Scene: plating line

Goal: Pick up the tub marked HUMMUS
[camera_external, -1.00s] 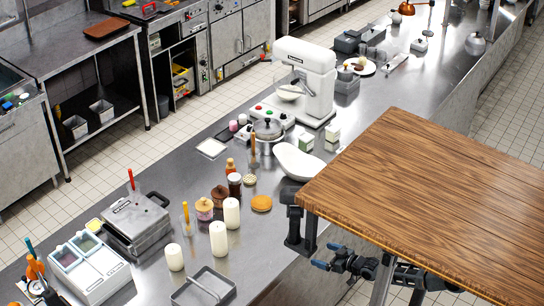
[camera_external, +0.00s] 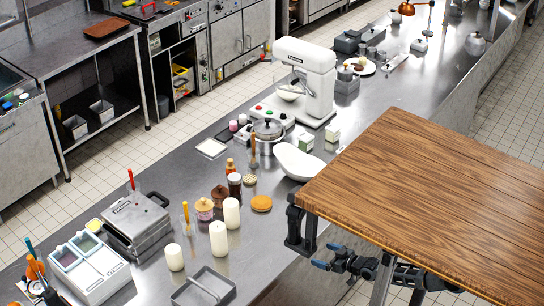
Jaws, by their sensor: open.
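No label reading HUMMUS is legible in the external view, so I cannot tell which container is the marked tub. A small round tub with a tan top and pinkish side (camera_external: 204,208) stands on the steel counter among bottles and candles. A brown-topped pot (camera_external: 220,196) is beside it.
The wooden tabletop (camera_external: 430,190) covers the right foreground. White candles (camera_external: 219,240), a white bowl (camera_external: 297,164), a lidded pot (camera_external: 267,130) and a stand mixer (camera_external: 308,75) crowd the steel counter. A grey tray (camera_external: 204,290) lies in front. Bare counter shows left of the tubs.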

